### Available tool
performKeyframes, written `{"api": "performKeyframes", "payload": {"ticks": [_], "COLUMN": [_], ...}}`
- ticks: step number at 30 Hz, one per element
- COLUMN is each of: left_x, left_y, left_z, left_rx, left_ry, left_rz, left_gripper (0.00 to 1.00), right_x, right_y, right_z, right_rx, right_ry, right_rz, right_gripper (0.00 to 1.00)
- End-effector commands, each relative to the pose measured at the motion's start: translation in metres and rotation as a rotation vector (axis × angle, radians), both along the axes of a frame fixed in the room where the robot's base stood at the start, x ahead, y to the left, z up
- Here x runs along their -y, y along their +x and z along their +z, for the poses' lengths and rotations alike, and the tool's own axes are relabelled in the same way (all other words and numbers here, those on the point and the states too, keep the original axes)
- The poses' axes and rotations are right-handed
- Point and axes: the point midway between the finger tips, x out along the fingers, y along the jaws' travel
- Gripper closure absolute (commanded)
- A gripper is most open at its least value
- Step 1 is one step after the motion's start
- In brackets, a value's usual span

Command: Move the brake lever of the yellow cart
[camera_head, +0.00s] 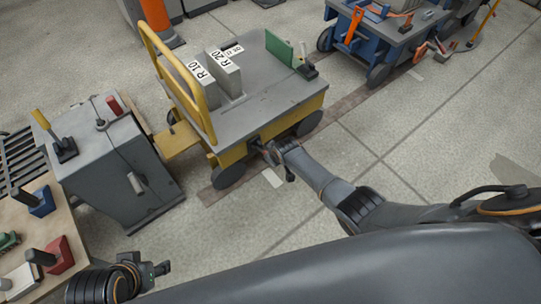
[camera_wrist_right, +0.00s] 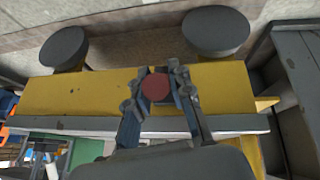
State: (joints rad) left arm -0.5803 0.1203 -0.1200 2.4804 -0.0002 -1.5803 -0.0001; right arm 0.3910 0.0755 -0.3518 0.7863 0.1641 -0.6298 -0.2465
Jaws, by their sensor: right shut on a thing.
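The yellow cart (camera_head: 240,92) stands in the middle of the head view, with a grey deck and a yellow push handle. My right gripper (camera_head: 262,149) is at the cart's near side, just below the deck edge. In the right wrist view, its two fingers are shut on a round red knob (camera_wrist_right: 156,88) in front of the yellow side panel (camera_wrist_right: 60,92). I take the knob for the end of the brake lever; its shaft is hidden. My left gripper (camera_head: 158,269) is low at the left, away from the cart; its fingers are too small to judge.
Two grey blocks with labels (camera_head: 212,72) and a green plate (camera_head: 279,47) are on the deck. A grey cabinet (camera_head: 115,165) stands left of the cart. A workbench (camera_head: 25,225) is at far left, a blue cart (camera_head: 385,38) behind right. Floor at right is clear.

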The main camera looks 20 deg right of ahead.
Motion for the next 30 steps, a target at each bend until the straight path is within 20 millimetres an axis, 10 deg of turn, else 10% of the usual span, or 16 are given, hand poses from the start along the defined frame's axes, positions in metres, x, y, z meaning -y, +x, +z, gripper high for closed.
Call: {"api": "performKeyframes", "payload": {"ticks": [5, 30], "left_x": [0.0, 0.0], "left_y": [0.0, 0.0], "left_z": [0.0, 0.0], "left_rx": [0.0, 0.0], "left_ry": [0.0, 0.0], "left_rz": [0.0, 0.0], "left_gripper": [0.54, 0.54], "right_x": [0.0, 0.004], "right_y": [0.001, -0.022], "right_z": [0.001, 0.042], "right_rx": [0.003, 0.005], "right_ry": [0.0, 0.001], "right_rz": [0.001, 0.001], "right_gripper": [0.55, 0.55]}}
